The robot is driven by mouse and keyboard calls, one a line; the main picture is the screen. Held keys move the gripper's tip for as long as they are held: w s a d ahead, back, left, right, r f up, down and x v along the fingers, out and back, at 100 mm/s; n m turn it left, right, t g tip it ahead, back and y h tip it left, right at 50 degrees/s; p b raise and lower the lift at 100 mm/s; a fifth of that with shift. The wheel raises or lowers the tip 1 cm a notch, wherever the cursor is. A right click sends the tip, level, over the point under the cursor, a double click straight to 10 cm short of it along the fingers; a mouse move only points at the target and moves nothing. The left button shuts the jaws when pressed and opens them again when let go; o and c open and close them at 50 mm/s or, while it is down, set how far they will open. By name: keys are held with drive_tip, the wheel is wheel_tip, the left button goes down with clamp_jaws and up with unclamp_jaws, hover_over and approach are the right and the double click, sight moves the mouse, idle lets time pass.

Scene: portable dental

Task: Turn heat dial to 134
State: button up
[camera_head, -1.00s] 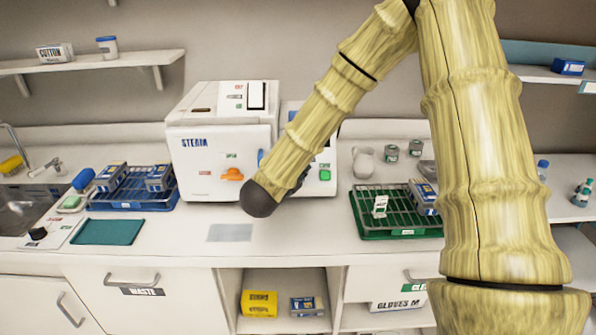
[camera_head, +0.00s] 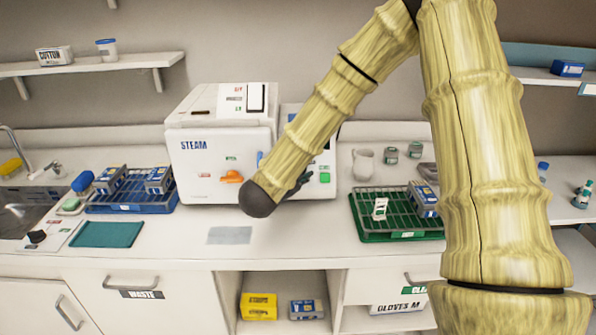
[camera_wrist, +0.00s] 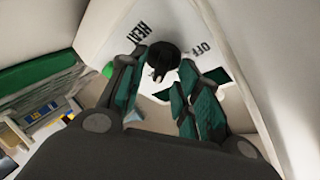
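The heat dial (camera_wrist: 162,60) is a round black knob with a pale mark, on a white panel lettered HEAT and OFF in the wrist view. My gripper (camera_wrist: 158,66) points at it, with dark, green-sided fingers spread. The fingertips are to either side of the dial, with narrow gaps showing; I cannot tell whether either touches it. No 134 mark is readable.
An orange handle (camera_head: 231,177) is on the machine's front, close to my arm. A green rack (camera_head: 365,217) stands to the right and a blue rack (camera_head: 130,205) to the left. The counter in front of the machine holds a flat grey sheet (camera_head: 229,235).

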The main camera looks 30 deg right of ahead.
drive_tip(key=v, duration=1.2)
idle(0.3)
